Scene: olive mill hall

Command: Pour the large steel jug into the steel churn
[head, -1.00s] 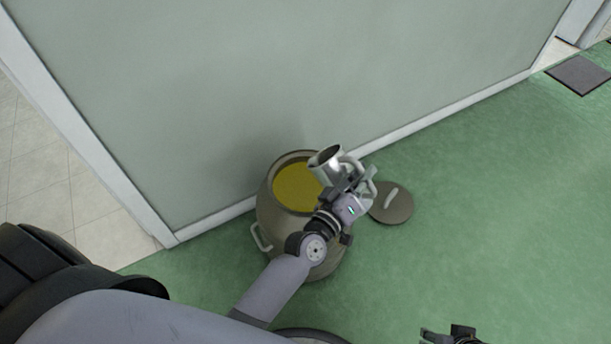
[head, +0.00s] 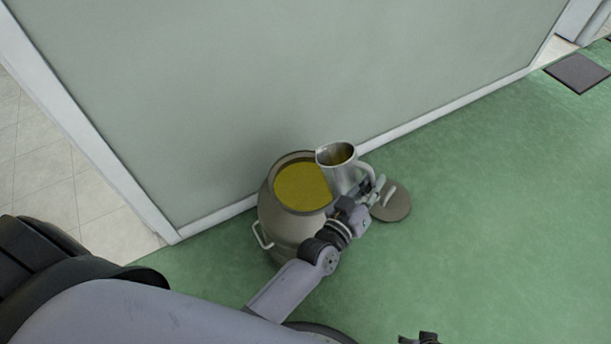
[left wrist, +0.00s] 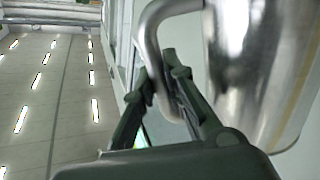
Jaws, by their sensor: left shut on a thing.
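The large steel jug (head: 343,172) is above the right side of the churn's mouth in the head view, close to upright, with some yellow liquid showing inside it. My left gripper (head: 373,187) is shut on the jug's handle. In the left wrist view the fingers of my left gripper (left wrist: 172,88) close around the handle beside the shiny jug body (left wrist: 248,70). The steel churn (head: 288,228) stands on the floor, open, with yellow liquid high inside it. My right gripper (head: 420,339) shows only in part at the bottom edge, and its jaws cannot be made out.
A round lid (head: 394,207) lies on the green floor right of the churn. A pale wall (head: 250,90) stands close behind the churn. A dark floor plate (head: 579,73) is at the far right.

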